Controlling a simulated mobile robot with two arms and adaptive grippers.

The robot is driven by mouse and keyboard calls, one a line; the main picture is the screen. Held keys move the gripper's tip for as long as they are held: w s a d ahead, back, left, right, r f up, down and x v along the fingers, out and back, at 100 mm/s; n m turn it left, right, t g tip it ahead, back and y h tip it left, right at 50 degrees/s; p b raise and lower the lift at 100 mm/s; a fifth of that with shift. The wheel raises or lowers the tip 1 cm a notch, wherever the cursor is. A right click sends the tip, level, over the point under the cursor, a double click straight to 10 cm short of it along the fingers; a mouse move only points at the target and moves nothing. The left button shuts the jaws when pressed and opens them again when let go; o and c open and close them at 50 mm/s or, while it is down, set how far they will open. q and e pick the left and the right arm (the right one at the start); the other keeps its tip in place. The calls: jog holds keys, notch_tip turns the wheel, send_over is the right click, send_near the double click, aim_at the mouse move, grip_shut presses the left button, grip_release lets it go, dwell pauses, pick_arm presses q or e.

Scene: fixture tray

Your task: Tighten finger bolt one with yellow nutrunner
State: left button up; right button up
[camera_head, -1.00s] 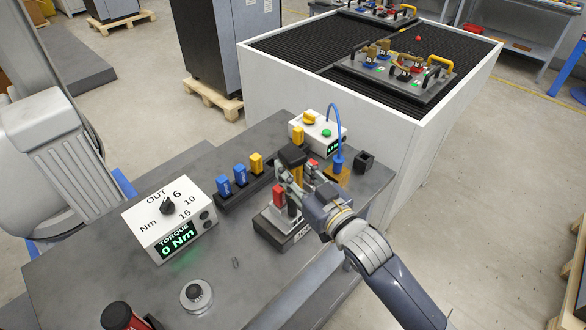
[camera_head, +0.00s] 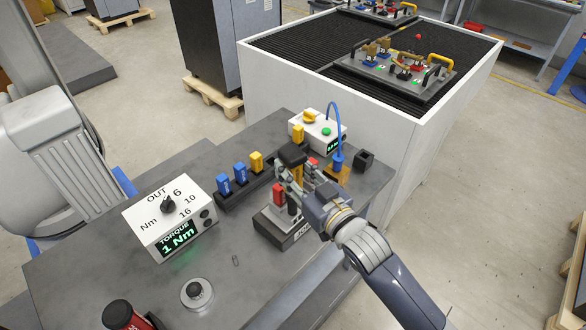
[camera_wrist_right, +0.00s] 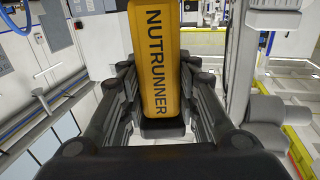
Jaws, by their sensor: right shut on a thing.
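My right gripper (camera_head: 302,184) is shut on the yellow nutrunner (camera_head: 297,173), which has a black top end. It is over the bench, by the dark stand (camera_head: 287,237) with red-topped tools. I cannot single out finger bolt one. The torque box (camera_head: 150,236) reads TORQUE 1 Nm. My left gripper is not in view.
A rack (camera_head: 232,204) with blue and yellow blocks stands left of the gripper. A white box (camera_head: 300,133) with a green button and a blue cable (camera_head: 331,117) are behind it. The white cart (camera_head: 300,95) stands behind the bench.

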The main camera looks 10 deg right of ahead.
aim_at(293, 153)
jog(key=shift+f, duration=0.2)
dwell(0.7)
jog(key=shift+r, duration=0.1)
notch_tip(293, 153, up, 6)
jog(key=p, duration=0.6)
jog(key=shift+r+p, duration=0.15)
jog(key=shift+p, duration=0.2)
jog(key=shift+s+a+r+p, duration=0.2)
jog(key=shift+s+r, duration=0.1)
jog(key=shift+s, duration=0.25)
jog(key=shift+s+a+r+p, duration=0.15)
jog(key=shift+s+r, duration=0.1)
jog(key=shift+s, duration=0.25)
jog(key=s+a+r, duration=0.1)
jog(key=s+r, duration=0.4)
jog(key=s, duration=0.4)
jog(key=shift+s+a, duration=0.35)
jog(key=shift+f, duration=0.15)
